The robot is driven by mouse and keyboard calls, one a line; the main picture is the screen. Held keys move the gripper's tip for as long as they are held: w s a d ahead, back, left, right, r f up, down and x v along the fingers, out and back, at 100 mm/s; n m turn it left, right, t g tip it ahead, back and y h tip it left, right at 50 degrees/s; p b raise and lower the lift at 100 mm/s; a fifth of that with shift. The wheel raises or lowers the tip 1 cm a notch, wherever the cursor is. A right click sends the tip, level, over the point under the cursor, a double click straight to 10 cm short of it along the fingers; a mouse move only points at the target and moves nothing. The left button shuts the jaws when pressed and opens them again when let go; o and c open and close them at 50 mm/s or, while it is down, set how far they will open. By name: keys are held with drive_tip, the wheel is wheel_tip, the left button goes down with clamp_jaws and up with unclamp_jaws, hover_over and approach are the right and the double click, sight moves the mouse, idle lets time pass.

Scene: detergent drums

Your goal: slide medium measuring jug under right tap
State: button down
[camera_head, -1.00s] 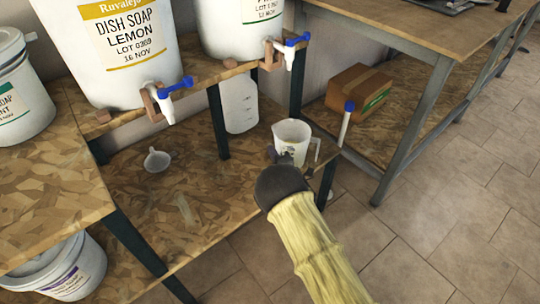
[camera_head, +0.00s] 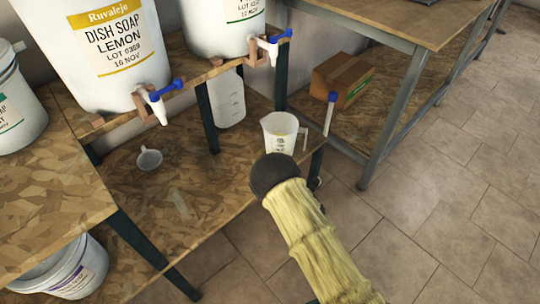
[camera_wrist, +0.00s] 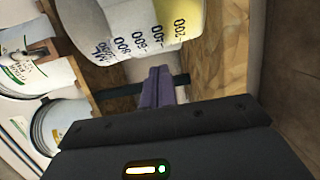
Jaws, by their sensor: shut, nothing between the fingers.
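The medium measuring jug (camera_head: 281,132) is white with printed marks and a handle on its right side. It stands upright on the lower board, lower in the picture than the right tap (camera_head: 272,50), which is white with a blue lever. I cannot tell whether its mouth is directly beneath the spout. In the wrist view the jug's marked side (camera_wrist: 140,35) fills the top, just beyond the fingertips. My gripper (camera_wrist: 158,76) is shut and empty, close to the jug; contact is unclear. In the head view my dark wrist hides the fingers.
The left tap (camera_head: 157,100) hangs from the lemon drum (camera_head: 115,60). A cardboard box (camera_head: 342,80) lies further right.

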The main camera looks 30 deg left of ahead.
sight(293, 143)
drive_tip(key=shift+s, duration=0.15)
